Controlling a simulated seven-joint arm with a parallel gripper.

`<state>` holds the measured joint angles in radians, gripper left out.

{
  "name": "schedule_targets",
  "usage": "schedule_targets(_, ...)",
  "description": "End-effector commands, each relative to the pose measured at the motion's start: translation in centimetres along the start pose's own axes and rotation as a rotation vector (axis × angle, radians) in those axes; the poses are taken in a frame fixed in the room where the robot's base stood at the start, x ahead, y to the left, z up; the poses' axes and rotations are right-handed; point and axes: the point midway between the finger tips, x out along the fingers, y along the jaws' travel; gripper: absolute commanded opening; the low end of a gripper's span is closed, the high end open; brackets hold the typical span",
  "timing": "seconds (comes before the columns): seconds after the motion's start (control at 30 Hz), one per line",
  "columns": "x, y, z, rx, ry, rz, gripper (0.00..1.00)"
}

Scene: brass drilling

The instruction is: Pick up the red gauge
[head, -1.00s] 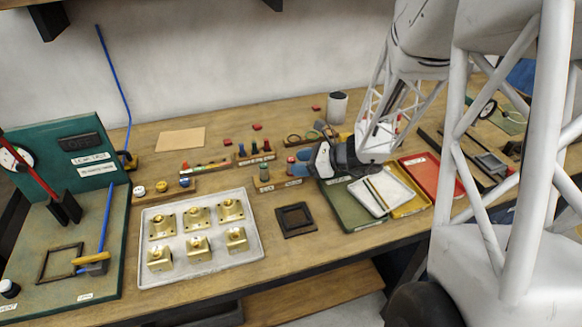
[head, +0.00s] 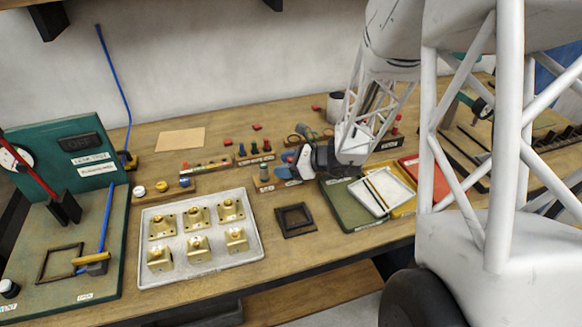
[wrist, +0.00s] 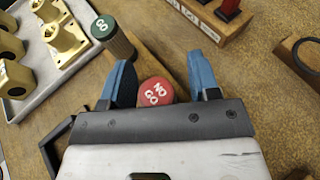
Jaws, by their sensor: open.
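The red gauge (wrist: 156,91) has a round red cap with white lettering. In the wrist view it lies between the two blue fingers of my open gripper (wrist: 160,66), closer to the left finger, and its lower part is hidden by the gripper body. I cannot tell whether a finger touches it. A green gauge (wrist: 108,32) stands upright just beyond the left finger. In the head view my gripper (head: 287,166) is at the small gauge stand (head: 264,186), beside the green gauge (head: 264,172), and mostly hides the red gauge.
A white tray of brass parts (head: 250,254) stands to the left, and a dark square frame (head: 295,220) lies in front. Coloured trays (head: 345,215) are to the right. A dark ring (wrist: 300,55) lies nearby.

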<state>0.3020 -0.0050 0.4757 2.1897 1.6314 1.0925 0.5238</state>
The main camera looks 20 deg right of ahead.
Motion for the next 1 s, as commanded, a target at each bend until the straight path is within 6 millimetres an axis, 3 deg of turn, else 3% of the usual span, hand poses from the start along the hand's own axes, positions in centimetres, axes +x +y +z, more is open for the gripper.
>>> schedule_targets(0.43,-0.04,-0.02,0.02,0.0,0.0,0.0,0.54)
schedule_targets(0.77,-0.04,-0.02,0.02,0.0,0.0,0.0,0.04)
schedule_targets(1.0,-0.05,-0.02,0.04,0.0,-0.001,-0.001,0.01)
